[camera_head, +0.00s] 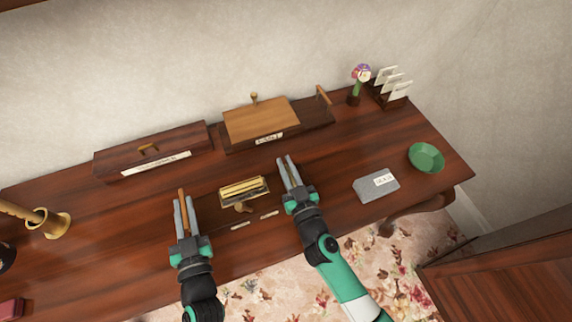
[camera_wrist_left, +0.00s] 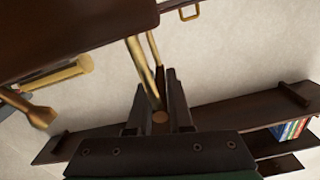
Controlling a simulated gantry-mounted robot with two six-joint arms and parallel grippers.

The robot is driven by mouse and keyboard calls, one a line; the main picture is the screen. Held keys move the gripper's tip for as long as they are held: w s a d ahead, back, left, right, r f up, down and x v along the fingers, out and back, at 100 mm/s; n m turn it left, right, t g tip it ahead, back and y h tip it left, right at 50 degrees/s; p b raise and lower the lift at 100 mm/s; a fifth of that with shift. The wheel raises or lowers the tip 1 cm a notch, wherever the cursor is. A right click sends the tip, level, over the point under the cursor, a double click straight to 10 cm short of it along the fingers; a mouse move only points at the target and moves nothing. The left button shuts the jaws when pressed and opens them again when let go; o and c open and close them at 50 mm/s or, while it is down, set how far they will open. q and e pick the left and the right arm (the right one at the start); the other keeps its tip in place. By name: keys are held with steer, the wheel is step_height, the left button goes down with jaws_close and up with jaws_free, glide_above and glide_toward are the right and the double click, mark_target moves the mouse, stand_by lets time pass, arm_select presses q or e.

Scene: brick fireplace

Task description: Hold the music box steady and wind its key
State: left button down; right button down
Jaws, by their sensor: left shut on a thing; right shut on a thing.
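The music box (camera_head: 244,187), brass-coloured with a dark wooden base, sits on the desk between my two grippers. Its key (camera_head: 243,208) appears to stick out at its front side. In the left wrist view a brass cylinder (camera_wrist_left: 62,74) and a brown knobbed part (camera_wrist_left: 38,112) show at the left. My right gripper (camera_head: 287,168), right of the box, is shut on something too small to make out.
A grey labelled block (camera_head: 376,186) and a green bowl (camera_head: 426,158) are at the right. A long labelled wooden box (camera_head: 152,150) and a wooden-topped case (camera_head: 260,120) stand behind. A brass holder (camera_head: 52,223) is at the left.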

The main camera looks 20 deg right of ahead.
steer(key=shift+f+h, duration=0.15)
steer(key=shift+h, duration=0.15)
steer(key=shift+m+h, duration=0.3)
steer(key=shift+m, duration=0.1)
steer(key=m+h, duration=0.1)
steer(key=h, duration=0.1)
steer(key=d+m+g+h, duration=0.1)
steer(key=m+h, duration=0.1)
steer(key=h, duration=0.1)
steer(key=shift+m, duration=0.3)
steer(key=shift+s+d+m+g+h, duration=0.2)
steer(key=shift+m+g+h, duration=0.55)
steer(key=shift+h, duration=0.3)
steer(key=shift+s+d+m+g+h, duration=0.15)
steer(key=shift+m+g+h, duration=0.55)
steer(key=shift+h, duration=0.4)
steer(key=shift+s+d+m+g+h, duration=0.1)
steer(key=shift+d+m+g+h, duration=0.1)
steer(key=shift+m+g+h, duration=0.7)
steer(key=shift+h, duration=0.25)
steer(key=c, duration=0.9)
jaws_free()
steer(key=shift+s, duration=0.1)
